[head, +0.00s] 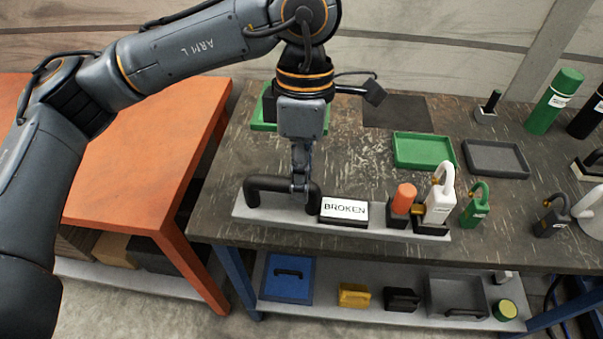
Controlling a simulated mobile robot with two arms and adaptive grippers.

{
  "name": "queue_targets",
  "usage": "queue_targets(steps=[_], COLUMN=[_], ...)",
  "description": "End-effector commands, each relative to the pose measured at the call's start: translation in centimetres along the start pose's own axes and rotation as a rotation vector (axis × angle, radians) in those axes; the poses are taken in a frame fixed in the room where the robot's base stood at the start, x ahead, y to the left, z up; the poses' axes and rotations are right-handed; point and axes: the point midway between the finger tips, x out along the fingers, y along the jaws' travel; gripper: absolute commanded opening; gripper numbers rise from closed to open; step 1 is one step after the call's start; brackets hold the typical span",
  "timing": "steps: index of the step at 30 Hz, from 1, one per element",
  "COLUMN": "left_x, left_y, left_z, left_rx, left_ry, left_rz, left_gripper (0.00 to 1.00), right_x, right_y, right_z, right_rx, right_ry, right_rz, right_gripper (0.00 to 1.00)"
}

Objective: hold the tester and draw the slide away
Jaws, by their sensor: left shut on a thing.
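What looks like the tester is a long pale grey base (275,214) lying along the front of the dark workbench. A black arched handle (268,185) stands at its left end. My left gripper (300,190) points down from above and is shut on the right part of this handle. A block with a white "BROKEN" label (344,209) sits mid-base. To its right are an orange-topped black piece (402,200) and a white looped piece (440,192) by a black block (431,228). I cannot tell for sure which part is the slide. My right gripper is not in view.
A green tray (423,150) and a dark grey tray (496,158) lie behind. A green looped piece (474,206) stands close to the base's right end. Bottles stand at the far right. An orange table (140,150) is at left, across a gap. Bare bench lies behind the base.

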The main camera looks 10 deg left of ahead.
Motion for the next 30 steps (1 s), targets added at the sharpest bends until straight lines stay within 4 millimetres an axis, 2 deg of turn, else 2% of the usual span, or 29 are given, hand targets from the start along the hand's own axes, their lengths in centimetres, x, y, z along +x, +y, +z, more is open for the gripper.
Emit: queue_targets(steps=[30], left_x=[2.5], left_y=[4.6], left_z=[-0.4], left_rx=[0.0], left_ry=[-0.004], left_rz=[0.002], left_gripper=[0.0], right_x=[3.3], right_y=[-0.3], right_z=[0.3], right_rx=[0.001], right_ry=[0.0], right_rz=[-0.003], right_gripper=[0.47])
